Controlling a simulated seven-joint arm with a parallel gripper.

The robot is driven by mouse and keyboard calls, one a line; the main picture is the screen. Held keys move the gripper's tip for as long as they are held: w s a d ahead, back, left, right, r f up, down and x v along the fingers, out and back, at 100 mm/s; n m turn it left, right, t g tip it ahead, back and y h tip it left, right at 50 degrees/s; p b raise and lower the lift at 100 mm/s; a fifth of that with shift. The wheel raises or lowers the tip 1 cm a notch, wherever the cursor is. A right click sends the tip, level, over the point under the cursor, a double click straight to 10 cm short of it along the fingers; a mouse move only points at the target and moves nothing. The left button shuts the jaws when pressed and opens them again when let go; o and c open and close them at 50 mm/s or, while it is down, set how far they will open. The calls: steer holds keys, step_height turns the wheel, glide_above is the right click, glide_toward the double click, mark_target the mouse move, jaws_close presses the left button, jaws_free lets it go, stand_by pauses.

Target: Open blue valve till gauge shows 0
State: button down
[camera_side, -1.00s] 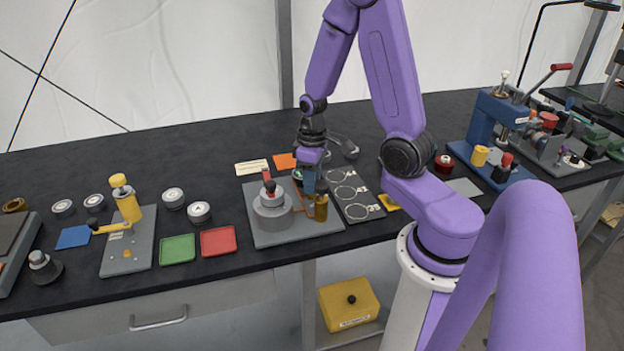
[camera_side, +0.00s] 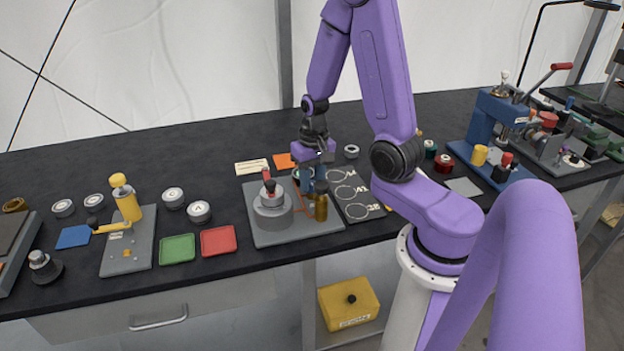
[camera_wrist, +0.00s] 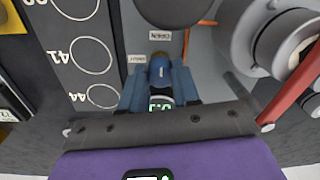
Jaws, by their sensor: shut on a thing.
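The blue valve (camera_wrist: 160,71) shows in the wrist view between my gripper's blue fingers, with a brownish cap at its far end. My gripper (camera_wrist: 158,86) is shut on it, one finger on each side. In the side view my gripper (camera_side: 313,184) points down at the right part of the grey press plate (camera_side: 264,233), by a brass cylinder (camera_side: 320,209); there the valve cannot be made out. A small dark display with pale green digits (camera_wrist: 161,103), likely the gauge, shows just below the valve in the wrist view. It is partly covered and I cannot read it surely.
A grey round press (camera_side: 272,212) with a red-and-black top stands left of my gripper. A dark board with white rings (camera_side: 352,192) lies right. Small labels (camera_wrist: 160,35) sit near the valve. A red tray (camera_side: 218,241) and a green tray (camera_side: 177,249) lie further left.

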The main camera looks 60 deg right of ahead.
mark_target(312, 185)
steer(key=shift+m, duration=0.3)
steer(key=c, duration=0.8)
jaws_free()
steer(key=shift+r, duration=0.15)
steer(key=r, duration=1.7)
steer(key=shift+s+d+r, duration=0.1)
steer(key=shift+s+d, duration=0.1)
steer(key=shift+d, duration=0.05)
steer(key=s+a+f+n, duration=0.3)
steer(key=a+n, duration=0.6)
steer(key=a, duration=0.2)
steer(key=s+a+n, duration=0.2)
steer(key=s+n, duration=0.1)
steer(key=s, duration=0.1)
steer(key=s+a+f+n, duration=0.1)
steer(key=s+a+n, duration=0.1)
steer(key=s+n, duration=0.2)
steer(key=s+a+f+n, duration=0.1)
steer(key=s+a+n, duration=0.1)
steer(key=s, duration=0.3)
steer(key=shift+s+f+n, duration=0.1)
steer(key=shift+f+n, duration=0.05)
steer(key=shift+n, duration=0.65)
